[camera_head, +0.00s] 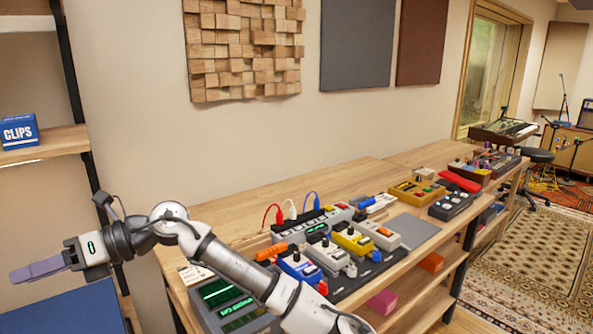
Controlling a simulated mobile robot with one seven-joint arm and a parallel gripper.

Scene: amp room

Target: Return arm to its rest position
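My arm reaches from the bottom middle across the front of the wooden bench (243,213) to the left. My gripper (22,273) is at the far left and points left, clear of the bench top. Its purple-grey fingers are seen from the side and overlap into one shape. I cannot tell whether they are open or shut, or whether anything thin is between them.
Pedals, cables and a pedalboard (345,283) crowd the bench beside my arm. A grey device with green screens (232,303) is close by my forearm. A shelf with a blue CLIPS box (19,131) stands left, above my gripper. A blue surface (65,308) lies below it.

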